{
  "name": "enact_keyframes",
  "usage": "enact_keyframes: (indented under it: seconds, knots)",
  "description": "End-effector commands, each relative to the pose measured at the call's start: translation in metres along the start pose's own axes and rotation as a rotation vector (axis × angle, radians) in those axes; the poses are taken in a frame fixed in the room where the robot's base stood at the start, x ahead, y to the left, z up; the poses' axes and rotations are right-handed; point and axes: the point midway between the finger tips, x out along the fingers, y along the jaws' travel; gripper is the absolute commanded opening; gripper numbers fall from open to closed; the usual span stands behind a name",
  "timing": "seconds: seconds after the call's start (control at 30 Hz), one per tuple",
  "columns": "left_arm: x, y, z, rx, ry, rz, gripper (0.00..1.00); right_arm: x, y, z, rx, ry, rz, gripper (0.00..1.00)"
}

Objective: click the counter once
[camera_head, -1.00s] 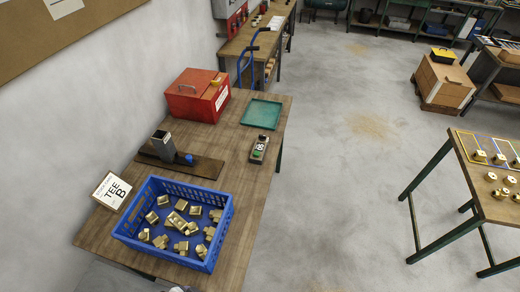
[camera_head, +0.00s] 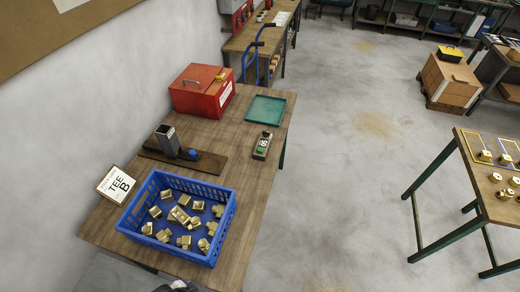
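The counter (camera_head: 262,145) is a small dark device with a pale number display and a green button at its near end. It lies on the wooden workbench (camera_head: 236,205) near its right edge. The digits are too small to read surely.
A blue crate (camera_head: 207,259) of brass fittings stands at the near end, beside a "TEE B" sign (camera_head: 116,186). A dark fixture (camera_head: 205,162), a red box (camera_head: 200,92) and a green tray (camera_head: 265,109) stand further back. Bench around the counter is clear.

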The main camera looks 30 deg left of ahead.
Motion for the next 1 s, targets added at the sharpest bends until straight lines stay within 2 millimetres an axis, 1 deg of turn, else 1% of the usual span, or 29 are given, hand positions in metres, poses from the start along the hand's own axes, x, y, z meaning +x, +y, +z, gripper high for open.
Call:
enact_keyframes:
  seconds: [0.03,0.07,0.6,1.0]
  knots:
    - [0.0000,0.0000,0.0000,0.000,0.000,0.000,0.55,0.0000,0.0000,-0.0001,0.000,0.000,0.000,0.43]
    - [0.0000,0.0000,0.0000,0.000,0.000,0.000,0.52,0.0000,0.0000,-0.0001,0.000,0.000,0.000,0.43]
    - [0.0000,0.0000,-0.0001,0.000,0.000,0.000,0.00,0.0000,-0.0009,-0.0003,0.003,0.001,-0.002,0.43]
    - [0.0000,0.0000,-0.0001,0.000,0.000,0.000,0.00,-0.0001,-0.0020,-0.0005,0.007,0.001,-0.005,0.43]
